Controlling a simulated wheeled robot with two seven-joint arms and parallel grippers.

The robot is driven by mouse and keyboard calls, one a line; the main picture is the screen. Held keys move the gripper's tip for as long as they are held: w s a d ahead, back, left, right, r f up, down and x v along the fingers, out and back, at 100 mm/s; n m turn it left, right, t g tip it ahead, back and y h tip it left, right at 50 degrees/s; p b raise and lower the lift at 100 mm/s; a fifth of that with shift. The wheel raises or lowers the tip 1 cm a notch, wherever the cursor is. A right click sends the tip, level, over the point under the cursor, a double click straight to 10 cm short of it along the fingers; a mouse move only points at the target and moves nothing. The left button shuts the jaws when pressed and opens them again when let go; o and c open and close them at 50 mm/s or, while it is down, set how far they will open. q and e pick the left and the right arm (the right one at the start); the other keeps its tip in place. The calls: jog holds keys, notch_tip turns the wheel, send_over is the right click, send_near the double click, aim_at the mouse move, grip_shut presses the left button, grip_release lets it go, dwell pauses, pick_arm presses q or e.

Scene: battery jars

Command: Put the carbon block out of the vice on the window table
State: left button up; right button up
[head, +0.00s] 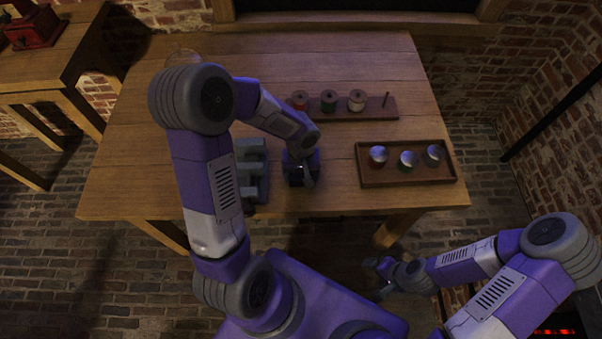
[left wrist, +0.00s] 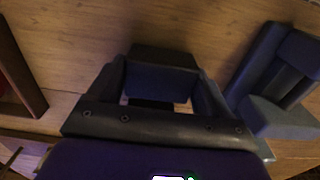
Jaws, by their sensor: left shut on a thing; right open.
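A dark block, the carbon block (left wrist: 162,58), is between the fingers of my left gripper (left wrist: 160,92) in the left wrist view. My left gripper (head: 304,178) is shut on it, over the table's front part, just right of the vice. In the head view the gripper largely hides the block; I cannot tell whether it touches the tabletop. The grey vice (head: 251,170) stands on the wooden table (head: 225,95) and also shows at the right of the left wrist view (left wrist: 275,80). My right gripper (head: 378,275) is open and empty, low in front of the table.
A wooden tray (head: 405,182) with three metal-topped jars stands at the right. Behind it is a rack (head: 392,107) with three spools and a bare peg. A side table (head: 55,60) with a red device (head: 33,28) stands at far left. The table's back left is mostly clear.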

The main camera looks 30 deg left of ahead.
aim_at(301, 174)
pick_arm(q)
jog(key=shift+f+b, duration=0.2)
jog(key=shift+b, duration=0.1)
jog(key=o, duration=1.1)
jog(key=shift+r, duration=0.1)
jog(key=shift+r+p, duration=0.3)
jog(key=shift+p, duration=0.15)
notch_tip(301, 174, up, 12)
jog(key=p, duration=0.3)
jog(key=shift+f+p, duration=0.15)
jog(key=shift+p, duration=0.15)
